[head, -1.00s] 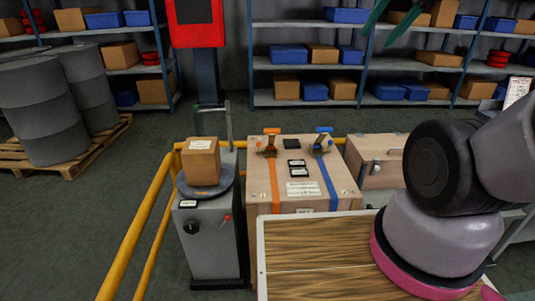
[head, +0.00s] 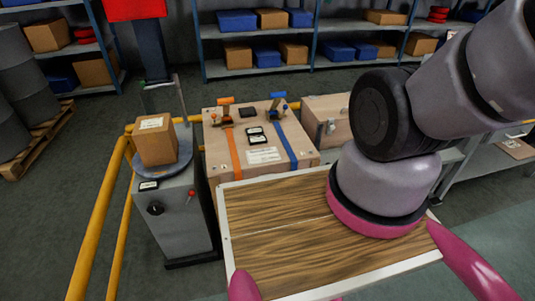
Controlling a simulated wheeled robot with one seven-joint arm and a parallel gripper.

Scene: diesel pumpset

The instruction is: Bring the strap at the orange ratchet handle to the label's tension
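A wooden crate (head: 215,168) stands ahead of me, beyond my wood-topped base. An orange strap (head: 232,150) runs over its left side, with an orange ratchet handle (head: 226,100) at the far edge. A blue strap (head: 284,143) runs over its right side, with a blue ratchet handle (head: 277,95). A white label (head: 264,155) lies on the lid between the straps; its print is too small to read. Two small dark displays (head: 256,135) lie above the label.
A grey pedestal (head: 182,215) with a cardboard box (head: 156,141) on its round plate stands left of the crate. Yellow rails (head: 100,215) run along the left. Another wooden crate (head: 345,130) stands to the right. Shelves (head: 270,70) line the back.

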